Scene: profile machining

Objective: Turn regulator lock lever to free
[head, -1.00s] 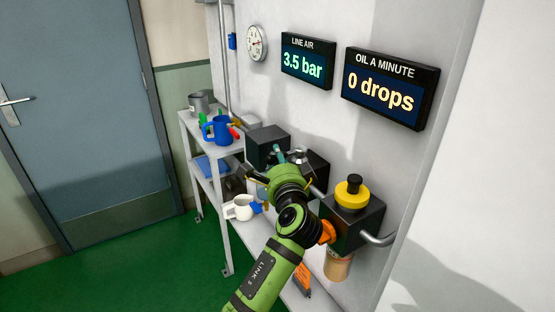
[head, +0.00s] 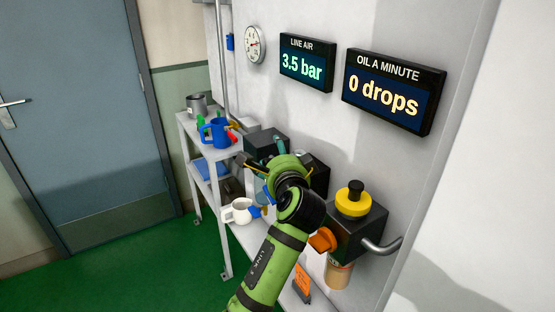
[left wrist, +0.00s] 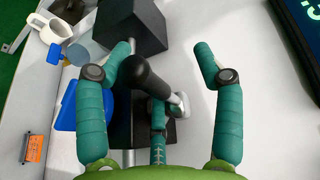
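The lock lever appears to be the black grip (left wrist: 150,80) with a silver end in the left wrist view. It sits in front of a black regulator block (left wrist: 120,130), which shows partly behind my wrist in the head view (head: 318,175). My left gripper (left wrist: 162,50) is open. One teal finger stands on each side of the lever, with visible gaps, and a third teal finger shows low in the middle. I cannot tell whether that finger touches the lever. In the head view my green wrist hides much of the regulator and the lever. My right gripper is not in view.
Wall displays read LINE AIR 3.5 bar (head: 307,66) and 0 drops (head: 383,93). A yellow-topped black unit (head: 358,225) with a bent pipe stands right of my wrist. A white mug (head: 238,211), a blue jug (head: 217,132) and an orange tag (head: 302,283) are on the shelves.

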